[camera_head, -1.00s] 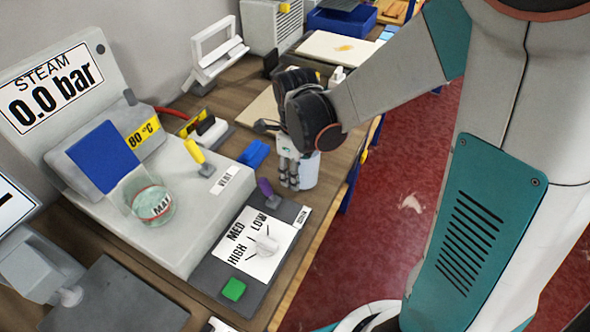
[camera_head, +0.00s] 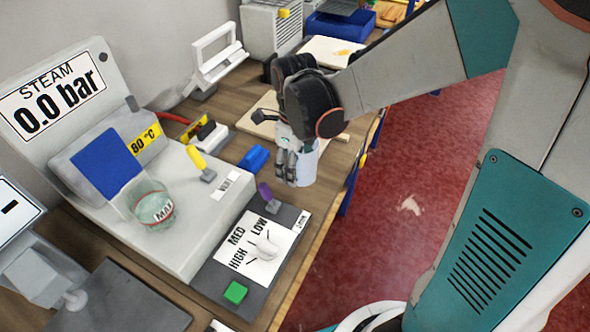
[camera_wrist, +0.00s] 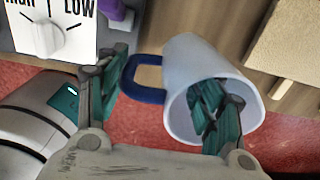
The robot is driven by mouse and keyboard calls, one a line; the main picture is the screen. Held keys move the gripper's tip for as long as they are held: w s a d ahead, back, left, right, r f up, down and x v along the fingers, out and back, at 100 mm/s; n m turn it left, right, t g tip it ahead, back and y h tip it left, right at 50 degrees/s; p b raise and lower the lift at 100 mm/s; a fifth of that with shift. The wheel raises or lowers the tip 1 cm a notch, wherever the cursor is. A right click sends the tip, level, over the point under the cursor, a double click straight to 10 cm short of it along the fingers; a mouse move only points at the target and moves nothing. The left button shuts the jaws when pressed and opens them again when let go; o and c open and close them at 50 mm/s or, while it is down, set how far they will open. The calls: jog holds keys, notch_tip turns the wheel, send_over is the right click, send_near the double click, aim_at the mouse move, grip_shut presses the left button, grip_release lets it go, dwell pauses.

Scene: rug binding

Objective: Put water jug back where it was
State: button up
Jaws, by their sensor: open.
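The water jug, a pale cup-like vessel with a blue handle, shows in the wrist view (camera_wrist: 190,65) and partly behind my gripper in the head view (camera_head: 308,167). It is near the table's front edge, to the right of the control panel. My gripper (camera_wrist: 165,95) is open at the jug. In the wrist view one finger is left of the handle and the other overlaps the jug's open mouth, seemingly inside it. The handle and near wall lie between the fingers. I cannot tell whether either finger touches.
The dial panel (camera_head: 262,249) with a purple lever and green button is just left of the jug. A blue block (camera_head: 254,158) and a beige board (camera_head: 262,118) lie behind it. The steamer (camera_head: 190,232) holds a glass marked MAX (camera_head: 154,208).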

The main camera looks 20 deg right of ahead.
notch_tip(320, 180, up, 7)
jog(key=shift+s+f+p, duration=0.1)
jog(key=shift+p, duration=0.8)
jog(key=shift+s+r+n, duration=0.25)
jog(key=shift+r+n, duration=0.25)
jog(key=shift+r, duration=0.05)
jog(key=s+d+r+n+t, duration=0.2)
jog(key=s+n, duration=0.3)
jog(key=n, duration=0.8)
jog(key=s+d+r+n+t, duration=0.1)
jog(key=s+r+n+t, duration=0.4)
jog(key=n, duration=0.8)
jog(key=shift+s+d, duration=0.4)
jog(key=shift+s, duration=0.05)
